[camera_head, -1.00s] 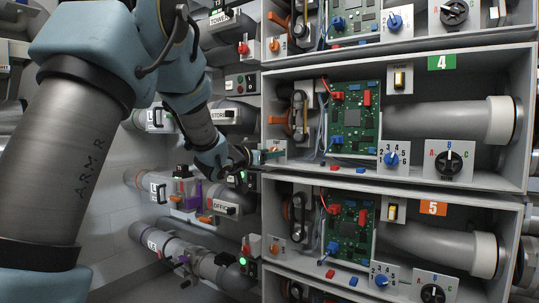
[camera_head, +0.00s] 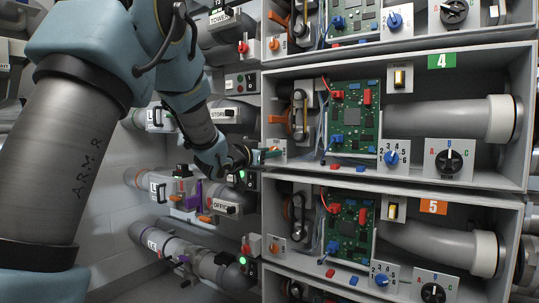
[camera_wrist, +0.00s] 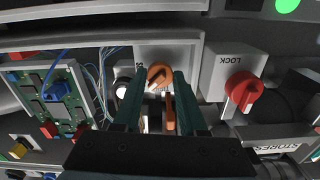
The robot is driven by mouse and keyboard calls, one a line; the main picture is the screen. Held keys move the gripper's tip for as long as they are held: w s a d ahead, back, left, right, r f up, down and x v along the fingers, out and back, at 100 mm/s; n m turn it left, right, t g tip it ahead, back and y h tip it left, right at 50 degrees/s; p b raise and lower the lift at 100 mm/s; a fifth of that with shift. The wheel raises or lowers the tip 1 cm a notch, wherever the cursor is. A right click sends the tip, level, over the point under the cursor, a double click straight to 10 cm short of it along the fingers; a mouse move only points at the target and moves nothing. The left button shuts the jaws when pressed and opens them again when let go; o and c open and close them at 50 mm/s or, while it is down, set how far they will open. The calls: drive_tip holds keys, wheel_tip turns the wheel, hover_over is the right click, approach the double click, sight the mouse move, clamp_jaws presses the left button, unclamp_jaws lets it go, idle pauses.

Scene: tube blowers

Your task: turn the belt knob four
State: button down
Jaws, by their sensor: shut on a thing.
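The belt knob of bay four is a small orange knob (camera_wrist: 159,76) on a pale plate, in the upper middle of the wrist view. In the head view the knob (camera_head: 275,149) sits at the lower left of the bay with the green "4" sign (camera_head: 441,62). My gripper (camera_wrist: 160,80) has its two dark green fingers on either side of the knob and is shut on it. In the head view my gripper (camera_head: 264,154) reaches the knob from the left, and its fingertips partly cover the plate.
A red LOCK knob (camera_wrist: 243,91) is close to the right of my gripper in the wrist view. A green circuit board (camera_head: 353,115), a blue dial (camera_head: 391,158) and a black dial (camera_head: 449,161) are in bay four. Bay five's orange knob (camera_head: 275,247) is below.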

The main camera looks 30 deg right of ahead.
drive_tip(key=shift+m+b, duration=2.6)
drive_tip(key=shift+m, duration=1.9)
drive_tip(key=c, duration=0.7)
unclamp_jaws()
drive_tip(key=shift+c, duration=0.2)
drive_tip(key=shift+a, duration=0.1)
drive_tip(key=p+v, duration=0.1)
drive_tip(key=v, duration=0.9)
drive_tip(key=shift+s+a, duration=0.2)
drive_tip(key=shift+a, duration=0.1)
